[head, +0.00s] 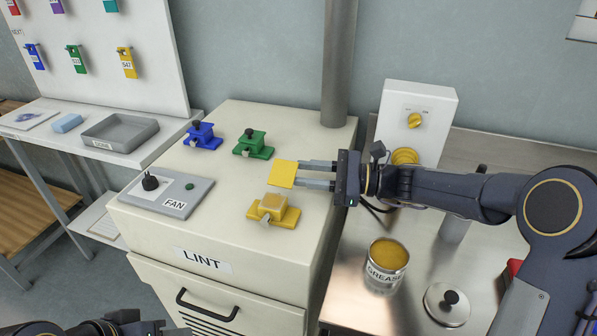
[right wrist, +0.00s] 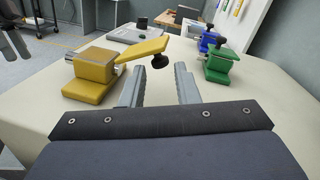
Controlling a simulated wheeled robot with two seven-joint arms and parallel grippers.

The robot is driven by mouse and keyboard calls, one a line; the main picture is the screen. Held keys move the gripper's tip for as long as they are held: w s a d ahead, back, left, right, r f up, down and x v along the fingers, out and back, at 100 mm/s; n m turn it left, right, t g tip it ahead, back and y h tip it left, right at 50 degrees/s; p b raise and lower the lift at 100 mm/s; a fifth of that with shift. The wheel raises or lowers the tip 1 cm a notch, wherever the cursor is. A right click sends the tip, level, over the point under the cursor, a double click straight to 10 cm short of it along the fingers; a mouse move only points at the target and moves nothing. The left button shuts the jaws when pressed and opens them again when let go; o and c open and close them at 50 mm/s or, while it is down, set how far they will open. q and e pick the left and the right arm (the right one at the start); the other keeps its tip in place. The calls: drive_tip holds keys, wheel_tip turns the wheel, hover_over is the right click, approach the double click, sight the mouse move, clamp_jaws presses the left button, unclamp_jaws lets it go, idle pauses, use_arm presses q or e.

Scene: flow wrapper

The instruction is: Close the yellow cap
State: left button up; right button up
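The yellow fitting (head: 272,212) sits on the cream cabinet top. Its yellow cap (head: 284,174) stands swung up and open on its hinge. In the right wrist view the yellow base (right wrist: 92,80) is at left, and the cap (right wrist: 142,48) juts right with a black knob (right wrist: 160,61) at its end. My right gripper (head: 302,174) reaches in from the right at the raised cap. Its two fingers (right wrist: 159,75) are apart, with the knob showing between and just beyond the tips; contact is not clear. My left gripper (head: 160,327) is cut off at the bottom left.
Closed blue (head: 202,135) and green (head: 254,145) fittings stand behind on the cabinet. A fan switch panel (head: 168,192) lies at left. A vertical pipe (head: 340,60) rises at the back. A grease can (head: 387,265) and a lid (head: 447,304) are on the metal counter.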

drive_tip(key=shift+w+a, duration=0.15)
drive_tip(key=shift+a, duration=1)
clamp_jaws()
